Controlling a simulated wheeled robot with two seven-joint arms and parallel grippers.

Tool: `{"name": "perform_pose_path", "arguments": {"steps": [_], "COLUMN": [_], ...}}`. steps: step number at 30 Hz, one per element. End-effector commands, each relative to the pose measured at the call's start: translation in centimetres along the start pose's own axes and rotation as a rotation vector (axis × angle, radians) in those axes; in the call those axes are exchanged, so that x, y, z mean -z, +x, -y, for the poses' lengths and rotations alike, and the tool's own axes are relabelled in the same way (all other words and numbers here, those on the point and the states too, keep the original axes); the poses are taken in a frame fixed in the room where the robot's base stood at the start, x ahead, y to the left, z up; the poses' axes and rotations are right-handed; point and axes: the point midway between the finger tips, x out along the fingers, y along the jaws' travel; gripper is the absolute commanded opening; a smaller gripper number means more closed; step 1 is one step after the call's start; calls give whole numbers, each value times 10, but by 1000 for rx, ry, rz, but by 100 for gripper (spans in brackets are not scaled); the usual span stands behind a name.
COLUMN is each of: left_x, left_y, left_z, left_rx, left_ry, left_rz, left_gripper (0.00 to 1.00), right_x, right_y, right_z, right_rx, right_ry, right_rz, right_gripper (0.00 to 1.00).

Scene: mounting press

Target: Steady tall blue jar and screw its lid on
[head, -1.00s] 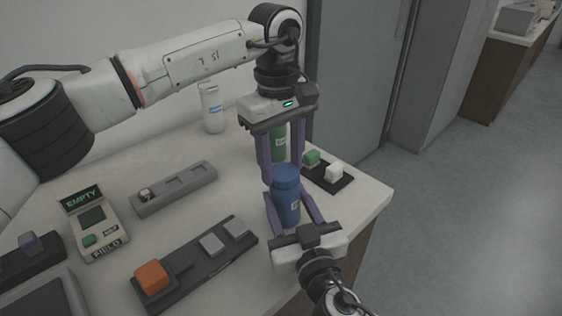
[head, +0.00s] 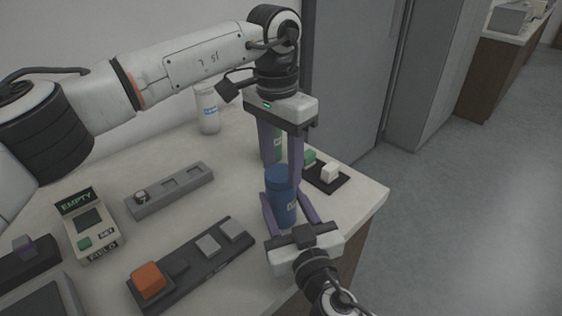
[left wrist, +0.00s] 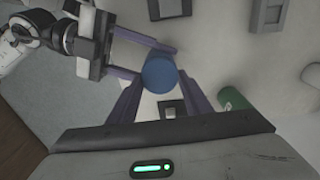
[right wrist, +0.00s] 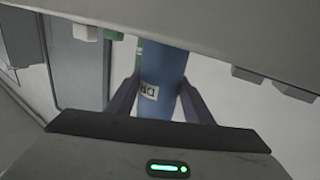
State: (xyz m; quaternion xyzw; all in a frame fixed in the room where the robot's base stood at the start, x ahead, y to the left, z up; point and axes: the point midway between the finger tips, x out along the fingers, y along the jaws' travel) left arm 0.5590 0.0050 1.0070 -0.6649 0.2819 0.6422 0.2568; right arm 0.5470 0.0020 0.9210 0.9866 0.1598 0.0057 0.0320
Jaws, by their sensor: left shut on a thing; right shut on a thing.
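The tall blue jar (head: 283,209) stands upright near the right side of the counter, with a label low on its side. Its blue lid (head: 280,175) sits on top; I cannot tell how tightly it is seated. My left gripper (head: 282,168) points straight down from above and is shut on the lid, which shows round between its fingers in the left wrist view (left wrist: 160,74). My right gripper (head: 287,208) comes in from the front and is shut on the jar's body. The label faces me in the right wrist view (right wrist: 150,92).
Behind the jar are a green container (head: 272,145), mostly hidden, and a dark tray (head: 328,180) with green and white blocks. A white bottle (head: 207,110) stands at the back. To the left are a grey rack (head: 170,190), a display device (head: 85,225) and a black strip (head: 190,265) with an orange block.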

Motion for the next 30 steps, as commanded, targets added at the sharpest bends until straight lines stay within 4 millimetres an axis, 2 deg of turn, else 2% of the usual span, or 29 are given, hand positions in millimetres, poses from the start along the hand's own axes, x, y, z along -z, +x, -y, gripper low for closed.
{"name": "perform_pose_path", "arguments": {"steps": [2, 3, 6, 12, 14, 19, 23, 30], "left_x": [0, 0, 0, 0, 0, 14, 14, 10], "left_y": [0, 0, 0, 0, 0, -14, -19, -27], "left_z": [-2, -2, -1, 0, 0, -8, -6, -5], "left_rx": [-3, -3, -2, -1, 3, 115, 132, 105], "left_ry": [1, 1, 0, -2, -2, -25, -234, -781], "left_rz": [2, 2, 2, 1, 0, -19, -33, -51], "left_gripper": [24, 50, 64, 64, 60, 60, 60, 60], "right_x": [-8, -8, -8, -8, -8, -8, -8, -8], "right_y": [-1, -1, -1, -1, -1, -1, -1, -1], "right_z": [-1, -1, -1, -2, -2, -2, -2, -2], "right_rx": [-4, -4, -4, -4, -4, -4, -4, -4], "right_ry": [-3, -3, -4, -4, -4, -4, -5, -4], "right_rz": [15, 15, 14, 14, 14, 14, 14, 14], "right_gripper": [0, 0, 0, 0, 0, 0, 0, 0]}}
